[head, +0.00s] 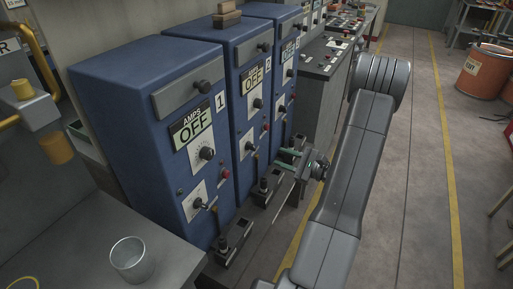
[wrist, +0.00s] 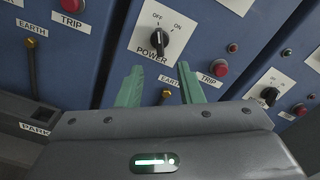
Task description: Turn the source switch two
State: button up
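Source two is the middle blue cabinet (head: 232,55), marked 2, its display (head: 253,77) reading AMPS OFF. Its lower panel carries a small switch (head: 251,147). In the wrist view a black POWER knob (wrist: 153,41) sits on a white plate with OFF and ON marks. The knob stands roughly upright, its pointer nearer OFF. My gripper (wrist: 160,82) has two green fingers apart with nothing between them. They lie just below the knob in the picture and do not touch it. The head view shows my gripper (head: 287,160) in front of the cabinet row.
Blue cabinet one (head: 140,80) stands at left, another blue cabinet (head: 278,20) beyond. A grey bench (head: 60,240) with a metal cup (head: 131,258) is in front. Open floor lies right.

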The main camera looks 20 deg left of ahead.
aim_at(255, 148)
jog(key=a, duration=0.3)
jog(key=w+a, duration=0.1)
jog(key=a, duration=0.3)
jog(key=a+p, duration=0.1)
jog(key=a, duration=0.2)
jog(key=shift+w+a, duration=0.2)
grip_shut()
